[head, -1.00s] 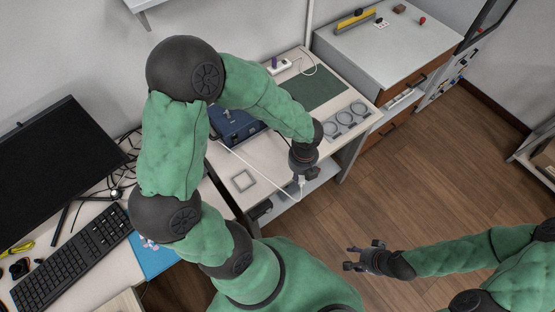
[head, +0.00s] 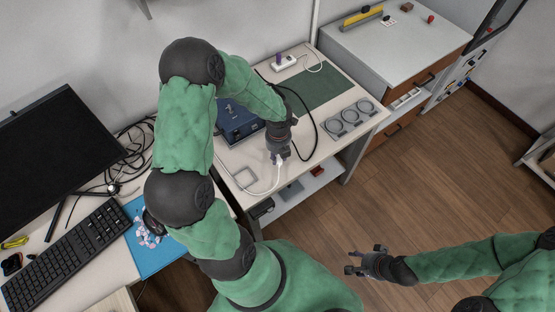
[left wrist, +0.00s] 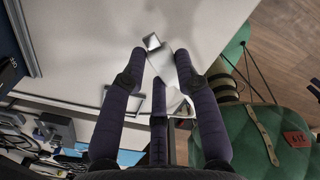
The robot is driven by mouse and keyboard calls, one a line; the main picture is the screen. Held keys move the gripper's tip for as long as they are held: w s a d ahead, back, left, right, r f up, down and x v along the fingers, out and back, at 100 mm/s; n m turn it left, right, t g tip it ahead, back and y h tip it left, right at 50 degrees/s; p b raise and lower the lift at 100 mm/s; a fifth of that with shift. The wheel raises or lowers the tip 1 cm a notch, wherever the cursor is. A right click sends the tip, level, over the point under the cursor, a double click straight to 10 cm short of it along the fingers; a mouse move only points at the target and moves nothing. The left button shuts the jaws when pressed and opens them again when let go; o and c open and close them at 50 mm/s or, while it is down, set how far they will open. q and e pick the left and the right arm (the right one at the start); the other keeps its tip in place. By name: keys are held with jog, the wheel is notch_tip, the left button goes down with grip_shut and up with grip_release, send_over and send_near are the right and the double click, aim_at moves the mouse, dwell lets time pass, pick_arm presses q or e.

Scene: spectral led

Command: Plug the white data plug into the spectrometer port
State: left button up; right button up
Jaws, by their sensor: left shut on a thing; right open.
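My left gripper (head: 278,156) is over the front part of the workbench, shut on the white data plug. The plug (left wrist: 166,66) shows in the left wrist view between the dark fingers, with its squared metal end beyond the fingertips. A white cable (head: 262,192) runs from it in a loop over the bench's front edge. The blue box (head: 236,120), likely the spectrometer, stands on the bench left of the gripper, partly hidden by my left arm; I cannot make out its port. My right gripper (head: 364,263) is open and empty above the floor.
A square grey frame (head: 243,177) lies on the bench. A holder with three rings (head: 351,117), a green mat (head: 313,89) and a white power strip (head: 284,63) are behind and to the right. A black cable (head: 316,129) curves beside the gripper.

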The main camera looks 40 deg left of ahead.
aim_at(278, 156)
pick_arm(q)
jog(key=shift+a+f+b, duration=0.2)
jog(key=shift+f+b, duration=0.25)
jog(key=shift+f, duration=1.2)
jog(key=shift+f, duration=0.1)
jog(key=shift+f, duration=0.1)
jog(key=o, duration=0.9)
jog(key=shift+w, duration=0.1)
